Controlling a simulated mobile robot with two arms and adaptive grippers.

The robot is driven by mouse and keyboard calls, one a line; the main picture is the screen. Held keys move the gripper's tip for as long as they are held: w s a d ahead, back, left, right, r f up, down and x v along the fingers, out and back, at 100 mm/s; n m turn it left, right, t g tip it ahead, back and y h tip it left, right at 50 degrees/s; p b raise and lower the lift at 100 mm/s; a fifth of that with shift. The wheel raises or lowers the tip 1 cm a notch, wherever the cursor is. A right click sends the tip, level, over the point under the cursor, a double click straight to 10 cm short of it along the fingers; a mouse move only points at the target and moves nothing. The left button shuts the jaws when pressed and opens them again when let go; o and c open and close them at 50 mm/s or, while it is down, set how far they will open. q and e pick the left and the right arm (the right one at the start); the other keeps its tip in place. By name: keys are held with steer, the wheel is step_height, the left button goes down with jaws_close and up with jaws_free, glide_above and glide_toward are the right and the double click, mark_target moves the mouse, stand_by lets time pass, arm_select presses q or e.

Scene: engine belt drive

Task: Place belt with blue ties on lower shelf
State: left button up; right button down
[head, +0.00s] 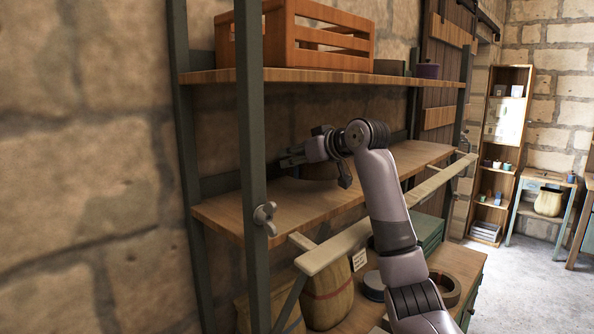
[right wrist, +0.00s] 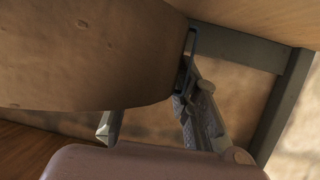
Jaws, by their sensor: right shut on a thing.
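My right gripper (head: 292,157) reaches in over the middle wooden shelf (head: 232,211) of the rack, near its back left. A brown rounded thing (head: 322,172) shows just under the wrist, partly hidden by it. In the right wrist view a broad brown curved surface (right wrist: 90,55), seemingly the belt, fills the upper left. A dark blue tie (right wrist: 192,45) runs at its right edge, against one finger of the gripper (right wrist: 155,112). The gripper is shut on the belt; the exact contact is partly hidden. My left gripper is out of view.
A green-grey rack post (head: 252,130) with a wing nut (head: 265,217) stands left of my arm. The upper shelf (head: 300,76) bears a wooden crate (head: 335,45). A pale rail (head: 345,247) crosses the front. Below stand a sack (head: 328,292) and a green box (head: 428,229).

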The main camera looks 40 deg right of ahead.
mark_target(295, 170)
step_height(295, 170, down, 3)
steer(key=shift+f, duration=0.2)
steer(key=c, duration=1.2)
jaws_free()
steer(key=shift+a+f, duration=0.1)
steer(key=b+v, duration=0.3)
steer(key=v, duration=0.8)
steer(key=shift+s+b, duration=0.15)
steer(key=shift+b, duration=0.15)
steer(key=shift+s, duration=0.4)
steer(key=shift+r, duration=0.2)
